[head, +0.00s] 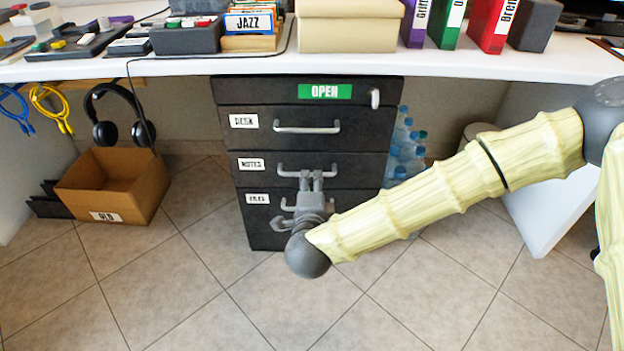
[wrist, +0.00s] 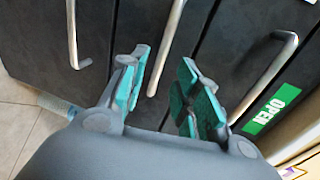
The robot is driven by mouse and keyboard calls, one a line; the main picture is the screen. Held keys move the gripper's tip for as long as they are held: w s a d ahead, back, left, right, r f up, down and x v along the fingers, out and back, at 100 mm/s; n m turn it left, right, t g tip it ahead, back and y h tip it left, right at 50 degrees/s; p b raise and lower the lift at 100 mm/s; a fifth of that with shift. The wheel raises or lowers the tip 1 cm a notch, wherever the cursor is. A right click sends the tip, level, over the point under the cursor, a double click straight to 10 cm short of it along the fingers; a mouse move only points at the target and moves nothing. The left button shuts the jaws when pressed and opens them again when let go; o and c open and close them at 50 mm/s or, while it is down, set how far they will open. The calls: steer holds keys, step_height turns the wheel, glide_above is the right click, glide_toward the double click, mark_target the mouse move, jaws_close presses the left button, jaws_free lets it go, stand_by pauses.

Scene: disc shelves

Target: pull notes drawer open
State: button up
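The dark notes drawer (head: 258,173) is the third front down on the cabinet and looks shut. Its silver bar handle (head: 290,172) shows in the middle of the wrist view (wrist: 165,50). My gripper (head: 312,178) is right in front of the notes handle, right of its middle. In the wrist view its two fingers (wrist: 166,85) stand apart, with the handle's end showing in the gap between them. I cannot tell how deep the handle sits between the fingers, and no firm contact shows. The gripper hides part of the lower drawer's handle.
The desk drawer handle (head: 307,129) is above, and the lower drawer (head: 258,235) is below, both shut. A green OPEN label (head: 325,91) marks the top front. A cardboard box (head: 125,185) stands on the left, bottles (head: 405,150) on the right. The floor in front is clear.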

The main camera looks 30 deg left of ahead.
mark_target(312, 175)
steer(key=shift+b+x, duration=1.1)
steer(key=shift+x, duration=1.75)
jaws_close()
